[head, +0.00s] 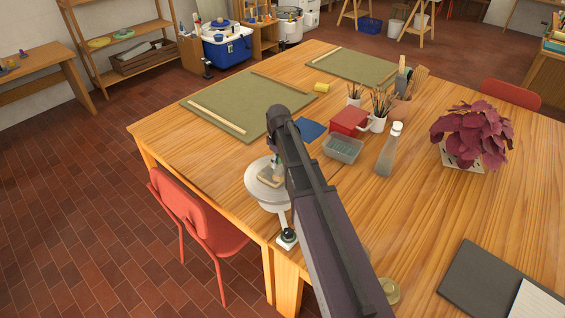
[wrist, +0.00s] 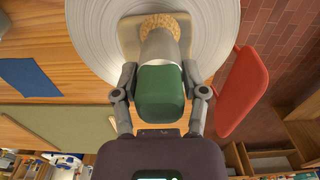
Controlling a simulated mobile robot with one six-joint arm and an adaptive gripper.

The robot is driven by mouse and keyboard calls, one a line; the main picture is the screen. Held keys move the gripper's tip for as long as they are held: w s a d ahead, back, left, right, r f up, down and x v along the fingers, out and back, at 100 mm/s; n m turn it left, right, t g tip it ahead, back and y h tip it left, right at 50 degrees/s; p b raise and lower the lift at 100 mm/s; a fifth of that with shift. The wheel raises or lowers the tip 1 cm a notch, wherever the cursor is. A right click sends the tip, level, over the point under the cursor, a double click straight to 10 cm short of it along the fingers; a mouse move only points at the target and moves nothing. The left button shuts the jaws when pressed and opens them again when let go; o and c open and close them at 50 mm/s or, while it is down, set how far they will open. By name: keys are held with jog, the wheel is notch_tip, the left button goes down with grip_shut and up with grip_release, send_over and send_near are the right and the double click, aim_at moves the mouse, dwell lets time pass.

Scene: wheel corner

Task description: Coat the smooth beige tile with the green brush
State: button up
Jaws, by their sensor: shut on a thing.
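My gripper (wrist: 160,85) is shut on the green handle of a brush (wrist: 160,92). The brush points away from the wrist camera, with a pale grey collar and tan bristles at its far end. The bristles lie over the beige tile (wrist: 131,38); whether they touch it I cannot tell. The tile lies on the round, ringed grey wheel head (wrist: 92,40), and the brush hides its middle. In the head view the wheel head (head: 256,188) is at the table's near edge, partly behind my arm, with the tile (head: 265,181) on it.
A red chair (head: 190,215) stands beside the wheel. A blue cloth (head: 312,129), a clear tub (head: 343,148), a red box (head: 349,121) and brush pots stand beyond my arm. A spray bottle (head: 387,155) and a purple plant (head: 470,133) are further right. Green mats (head: 240,103) cover the back left.

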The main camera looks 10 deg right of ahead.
jog(key=shift+w+a, duration=0.4)
jog(key=shift+w, duration=0.1)
jog(key=shift+w+a, duration=1.1)
jog(key=shift+w, duration=0.15)
jog(key=shift+w, duration=0.1)
jog(key=shift+w+a, duration=1.05)
jog(key=shift+w, duration=0.2)
jog(key=shift+w+d, duration=0.1)
jog(key=shift+w+d, duration=0.3)
jog(key=shift+d, duration=0.15)
